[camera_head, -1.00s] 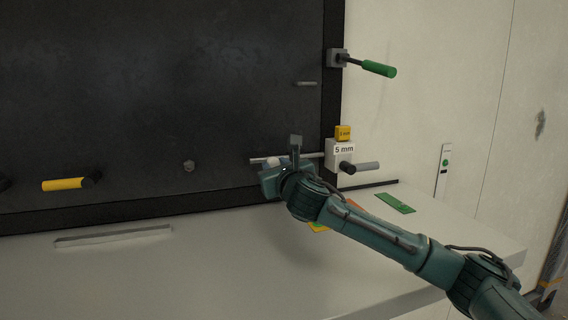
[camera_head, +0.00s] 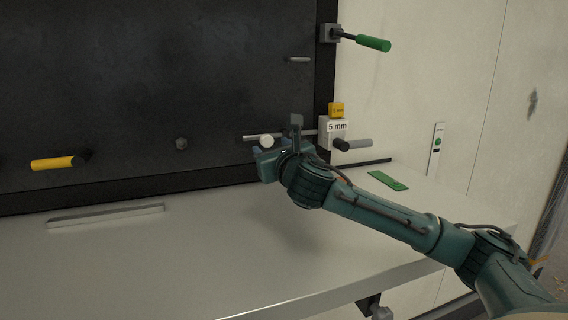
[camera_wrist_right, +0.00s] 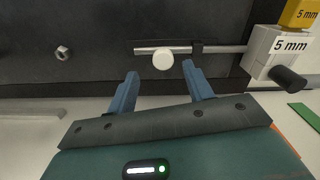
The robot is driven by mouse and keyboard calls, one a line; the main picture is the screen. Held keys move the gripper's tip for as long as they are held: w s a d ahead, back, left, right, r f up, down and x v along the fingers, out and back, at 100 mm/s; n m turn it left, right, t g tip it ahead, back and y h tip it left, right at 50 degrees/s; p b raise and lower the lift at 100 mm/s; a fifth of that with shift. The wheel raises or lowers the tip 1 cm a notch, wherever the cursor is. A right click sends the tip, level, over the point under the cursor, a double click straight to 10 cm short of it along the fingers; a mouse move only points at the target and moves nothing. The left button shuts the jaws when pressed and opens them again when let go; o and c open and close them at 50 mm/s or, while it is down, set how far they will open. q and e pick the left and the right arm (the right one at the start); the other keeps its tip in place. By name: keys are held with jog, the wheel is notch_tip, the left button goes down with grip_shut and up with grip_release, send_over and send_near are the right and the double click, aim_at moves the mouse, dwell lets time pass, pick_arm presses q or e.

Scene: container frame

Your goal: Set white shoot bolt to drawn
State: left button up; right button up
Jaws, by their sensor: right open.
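The white shoot bolt is a metal rod with a round white knob (camera_head: 267,141) low on the dark panel. The knob also shows in the right wrist view (camera_wrist_right: 163,61), with the rod (camera_wrist_right: 222,49) running right through a dark bracket to a light block labelled "5 mm" (camera_wrist_right: 277,54). My right gripper (camera_head: 262,148) is in front of the bolt. In the right wrist view its two blue fingers (camera_wrist_right: 160,85) are spread, with the knob beyond the tips and between them. I cannot tell whether a finger touches the knob. My left gripper is not in view.
A yellow handle (camera_head: 53,163) is at the panel's left. A pale counter (camera_head: 200,250) lies below, with a strip (camera_head: 106,215) and a green plate (camera_head: 388,181).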

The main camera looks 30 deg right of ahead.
jog(key=b+v, duration=0.1)
jog(key=v, duration=0.8)
jog(key=shift+w+a, duration=0.1)
